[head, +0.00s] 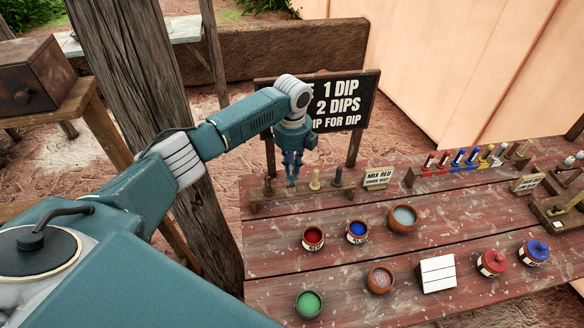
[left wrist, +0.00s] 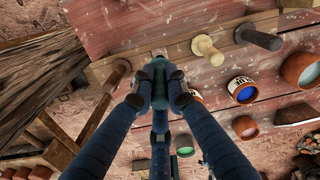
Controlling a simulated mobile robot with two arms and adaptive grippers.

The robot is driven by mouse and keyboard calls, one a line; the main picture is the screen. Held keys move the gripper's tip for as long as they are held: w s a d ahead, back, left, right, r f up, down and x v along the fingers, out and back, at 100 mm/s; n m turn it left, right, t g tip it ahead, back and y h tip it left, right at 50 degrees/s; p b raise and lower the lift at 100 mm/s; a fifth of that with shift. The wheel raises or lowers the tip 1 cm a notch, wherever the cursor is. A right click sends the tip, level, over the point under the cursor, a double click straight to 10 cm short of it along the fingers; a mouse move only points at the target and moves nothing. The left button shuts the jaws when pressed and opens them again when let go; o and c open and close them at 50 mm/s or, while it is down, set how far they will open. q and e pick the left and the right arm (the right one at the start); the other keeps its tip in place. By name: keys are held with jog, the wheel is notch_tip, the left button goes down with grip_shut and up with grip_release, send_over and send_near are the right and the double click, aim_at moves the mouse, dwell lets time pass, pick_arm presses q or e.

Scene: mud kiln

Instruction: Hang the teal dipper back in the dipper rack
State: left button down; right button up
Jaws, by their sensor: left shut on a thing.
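My left gripper (head: 292,168) points down over a low wooden rack (head: 345,189) at the table's back left. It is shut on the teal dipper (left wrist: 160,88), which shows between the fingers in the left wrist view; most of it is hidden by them. The gripper is in the space between the dark and the pale handles. I cannot tell whether the dipper touches the rack. My right gripper is not in view.
A lettered board (head: 345,105) stands close behind the gripper. A small sign (head: 378,178) and a rack of coloured handles (head: 430,174) are to the right. Red (head: 313,237), blue (head: 357,231) and green (head: 308,303) pots stand in front. A wooden post (head: 150,120) is at left.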

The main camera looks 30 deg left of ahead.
pick_arm(q)
jog(key=shift+p, duration=0.4)
dwell(0.3)
jog(key=shift+f, duration=0.2)
jog(key=shift+f+b, duration=0.35)
jog(key=shift+f, duration=0.25)
dwell(0.4)
jog(key=shift+f+b, duration=0.45)
jog(key=shift+f, duration=0.15)
jog(key=shift+f, duration=0.15)
jog(key=shift+f+b, duration=0.4)
jog(key=shift+f, duration=0.1)
jog(key=shift+f+b, duration=0.4)
jog(key=shift+f, duration=0.45)
dwell(0.7)
